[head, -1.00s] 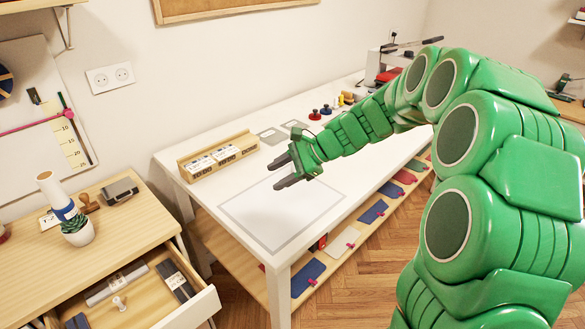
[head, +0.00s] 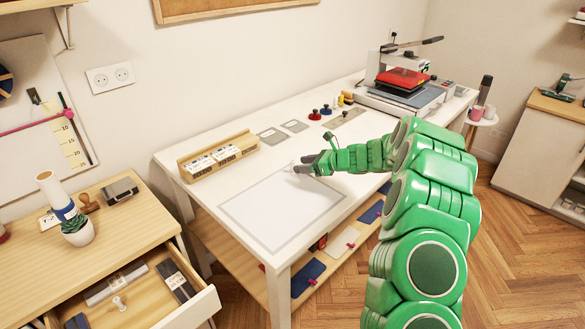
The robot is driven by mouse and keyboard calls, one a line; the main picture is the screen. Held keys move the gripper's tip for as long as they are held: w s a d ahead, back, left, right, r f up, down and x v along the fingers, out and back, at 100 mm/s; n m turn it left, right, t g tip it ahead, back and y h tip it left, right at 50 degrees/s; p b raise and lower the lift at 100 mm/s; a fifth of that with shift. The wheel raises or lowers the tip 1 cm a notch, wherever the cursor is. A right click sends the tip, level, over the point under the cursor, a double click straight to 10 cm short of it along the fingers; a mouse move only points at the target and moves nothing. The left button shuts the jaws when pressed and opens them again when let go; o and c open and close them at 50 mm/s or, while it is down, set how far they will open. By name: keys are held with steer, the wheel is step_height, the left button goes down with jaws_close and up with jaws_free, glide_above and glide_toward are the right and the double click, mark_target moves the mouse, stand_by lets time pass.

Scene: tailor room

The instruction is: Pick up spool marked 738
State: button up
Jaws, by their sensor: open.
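No marking 738 is legible in the head view, and I cannot tell which thing is the spool. Several small coloured pieces stand at the back of the white table: a red one (head: 314,115), a dark blue one (head: 327,109) and a yellow one (head: 341,100). They may be spools or knobs; they are too small to tell. My gripper (head: 303,164) is over the white table, at the right edge of the grey-outlined rectangle (head: 240,217), with its dark fingers open and pointing left. It is nearer to me than the coloured pieces and apart from them.
A wooden rack (head: 188,170) with white labelled boxes stands at the table's left back. A heat press (head: 405,83) stands at the far right end. Grey plates lie between them. At left, a wooden desk (head: 150,220) has an open drawer (head: 205,300) with tools.

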mark_target(294, 163)
steer(key=shift+w+d+f+m, duration=0.3)
steer(key=shift+w+f, duration=0.1)
steer(key=shift+w, duration=0.1)
steer(key=shift+x, duration=1.35)
steer(key=shift+w+r+x, duration=0.1)
steer(key=shift+r+x, duration=0.1)
steer(key=shift+x, duration=1.05)
steer(key=shift+w+r+x, duration=0.1)
steer(key=shift+r+x, duration=0.1)
steer(key=shift+x, duration=1.05)
steer(key=shift+c, duration=0.3)
jaws_close()
